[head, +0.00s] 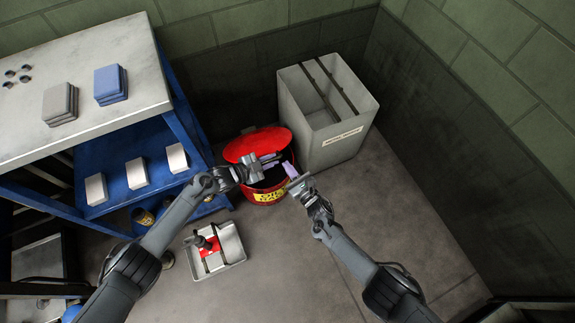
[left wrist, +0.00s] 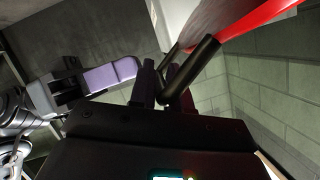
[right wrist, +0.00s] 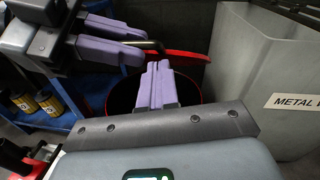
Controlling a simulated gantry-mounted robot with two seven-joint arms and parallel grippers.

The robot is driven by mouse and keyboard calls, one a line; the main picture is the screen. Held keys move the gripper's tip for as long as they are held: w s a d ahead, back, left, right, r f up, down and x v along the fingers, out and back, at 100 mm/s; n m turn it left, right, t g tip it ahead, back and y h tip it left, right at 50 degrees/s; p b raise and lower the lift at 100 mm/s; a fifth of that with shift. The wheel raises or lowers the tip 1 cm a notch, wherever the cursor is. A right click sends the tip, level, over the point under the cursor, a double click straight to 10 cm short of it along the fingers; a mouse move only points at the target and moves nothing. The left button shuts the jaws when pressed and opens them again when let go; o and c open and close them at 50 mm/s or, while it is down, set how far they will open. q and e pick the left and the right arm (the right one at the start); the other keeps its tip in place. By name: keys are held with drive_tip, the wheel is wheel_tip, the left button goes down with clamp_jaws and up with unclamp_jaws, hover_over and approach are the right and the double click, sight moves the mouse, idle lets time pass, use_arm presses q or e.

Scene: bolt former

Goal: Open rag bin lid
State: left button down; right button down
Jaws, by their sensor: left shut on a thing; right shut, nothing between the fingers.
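The red rag bin (head: 267,196) with a yellow label stands on the floor. Its red lid (head: 255,142) is tilted up at the back, and the dark opening shows below it. The lid's edge also shows in the left wrist view (left wrist: 252,18) and the right wrist view (right wrist: 185,56). My left gripper (head: 270,163) is over the opening, shut on the lid's black handle (left wrist: 190,72). My right gripper (head: 291,172) is shut and empty at the bin's right front; its lilac fingers (right wrist: 158,84) show against the dark opening.
A grey metal-waste bin (head: 335,145) stands close to the right of the rag bin. A blue-framed workbench (head: 185,125) is at left. A grey tray (head: 230,245) with a red-and-black item lies on the floor in front. The floor at right is clear.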

drive_tip(key=shift+w+a+r, duration=0.3)
drive_tip(key=shift+w+r, duration=0.05)
drive_tip(key=shift+r, duration=0.05)
use_arm(q)
drive_tip(key=shift+s, duration=0.1)
drive_tip(key=shift+s+f, duration=0.1)
drive_tip(key=shift+f, duration=0.05)
use_arm(e)
drive_tip(key=shift+w+a+r, duration=0.15)
drive_tip(key=shift+w+r, duration=0.1)
drive_tip(key=shift+r, duration=0.3)
drive_tip(key=shift+w+a+r, duration=0.15)
drive_tip(key=shift+w+r, duration=0.05)
drive_tip(key=shift+r, duration=0.35)
use_arm(q)
drive_tip(key=shift+d, duration=0.1)
drive_tip(key=c, duration=1.2)
unclamp_jaws()
drive_tip(key=shift+s+f, duration=0.1)
drive_tip(key=shift+o, duration=0.2)
use_arm(e)
drive_tip(key=shift+w+r, duration=0.1)
